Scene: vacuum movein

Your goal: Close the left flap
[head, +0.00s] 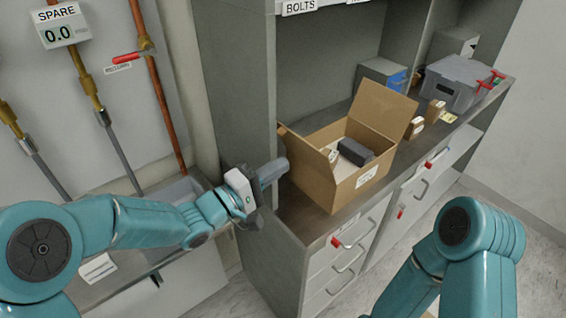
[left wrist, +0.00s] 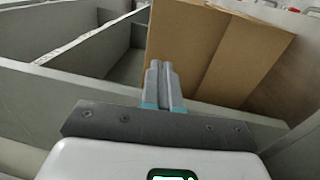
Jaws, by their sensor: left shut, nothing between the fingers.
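An open cardboard box (head: 349,190) stands on the grey counter. Its left flap (head: 304,150) sticks up along the left side and its large back flap (head: 384,108) is also raised. A dark grey block (head: 355,151) and a small pale item lie inside. My left gripper (head: 284,167) is shut and empty, just left of the box near the left flap; whether it touches is unclear. In the left wrist view, the shut fingers (left wrist: 164,86) point at brown cardboard (left wrist: 195,45). My right gripper is out of view; only its arm shows at the lower right.
A grey cabinet side panel (head: 235,100) stands just behind my left gripper. A grey case (head: 455,85) and small boxes (head: 434,112) sit on the counter right of the cardboard box. Drawers (head: 345,255) are below. Pipes line the left wall.

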